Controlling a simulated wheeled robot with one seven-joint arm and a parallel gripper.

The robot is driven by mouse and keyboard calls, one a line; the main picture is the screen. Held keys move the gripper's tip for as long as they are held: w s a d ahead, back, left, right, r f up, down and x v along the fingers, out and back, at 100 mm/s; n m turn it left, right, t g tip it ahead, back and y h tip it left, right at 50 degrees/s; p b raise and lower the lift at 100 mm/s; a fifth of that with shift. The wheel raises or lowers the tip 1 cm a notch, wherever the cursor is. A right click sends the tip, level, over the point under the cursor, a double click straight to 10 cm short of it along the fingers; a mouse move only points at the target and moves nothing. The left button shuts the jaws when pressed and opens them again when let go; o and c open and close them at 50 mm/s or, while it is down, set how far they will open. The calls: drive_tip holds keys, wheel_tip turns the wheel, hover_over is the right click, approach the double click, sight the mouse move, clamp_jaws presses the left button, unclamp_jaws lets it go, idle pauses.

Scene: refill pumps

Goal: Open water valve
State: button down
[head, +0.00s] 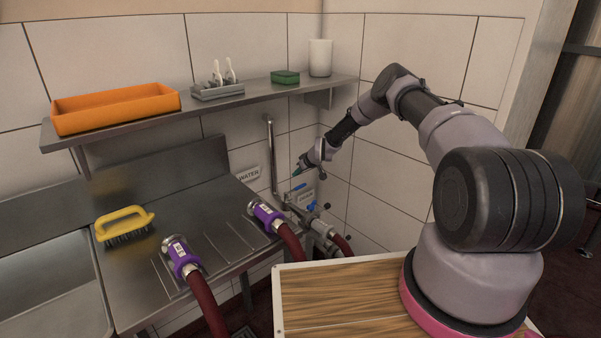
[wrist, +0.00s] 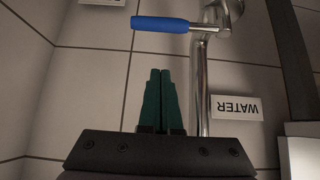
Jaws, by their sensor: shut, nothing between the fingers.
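The water valve has a blue lever handle (wrist: 160,23) on a vertical steel pipe (wrist: 202,85). In the head view the blue handle (head: 299,187) shows small, low on the pipe in the wall corner. A WATER label (wrist: 236,107) is on the wall beside the pipe; it appears upside down in the wrist view, and also shows in the head view (head: 249,174). My gripper (wrist: 160,72) is shut and empty, its green fingertips pointing toward the handle with a gap between them in the picture. In the head view my gripper (head: 298,168) is just above the blue handle.
A steel shelf (head: 215,104) above holds an orange tray (head: 115,108), a grey holder, a green sponge and a white cup. Two purple-collared hoses (head: 181,256) (head: 265,215) lie on the steel counter with a yellow brush (head: 124,225). Another hose and fittings are below the valve.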

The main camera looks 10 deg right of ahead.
sight(295, 189)
drive_tip(key=shift+s+d+f, duration=0.1)
drive_tip(key=shift+f, duration=1)
drive_tip(key=shift+s+d+f, duration=0.1)
drive_tip(key=shift+f, duration=1)
